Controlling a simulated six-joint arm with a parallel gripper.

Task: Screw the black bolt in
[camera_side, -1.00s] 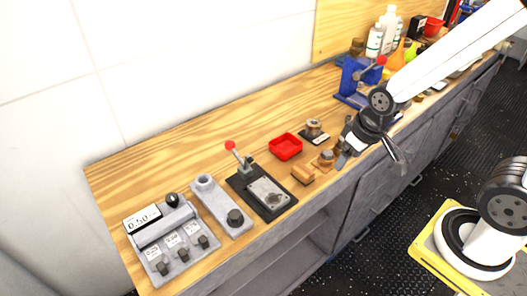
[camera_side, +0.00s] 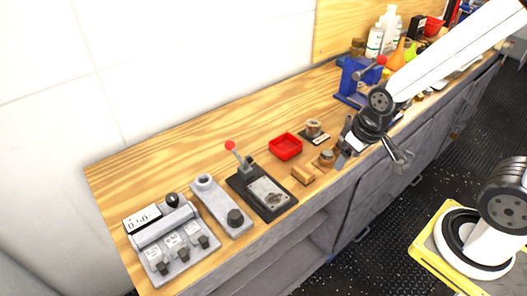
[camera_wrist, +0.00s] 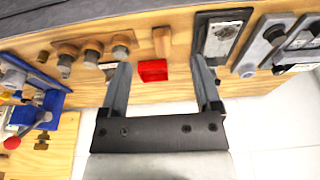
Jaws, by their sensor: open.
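A black bolt (camera_side: 235,217) with a round head stands at the front end of a narrow light-grey block (camera_side: 220,203). A raised grey socket (camera_side: 204,181) is at the block's back end. The grey block also shows at the right of the wrist view (camera_wrist: 259,50), with a dark round part (camera_wrist: 275,33) that looks like the bolt. My gripper (camera_side: 374,163) is open and empty, above the bench's front edge, well to the right of the bolt. In the wrist view, its fingers (camera_wrist: 161,66) are spread apart with nothing held between them.
A dark plate with a red-knobbed lever (camera_side: 231,145) stands between the block and a red tray (camera_side: 286,147). A control box (camera_side: 170,240) stands left of the block. Wooden pieces (camera_side: 303,174) and a blue vise (camera_side: 352,80) lie towards the right. The bench behind is clear.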

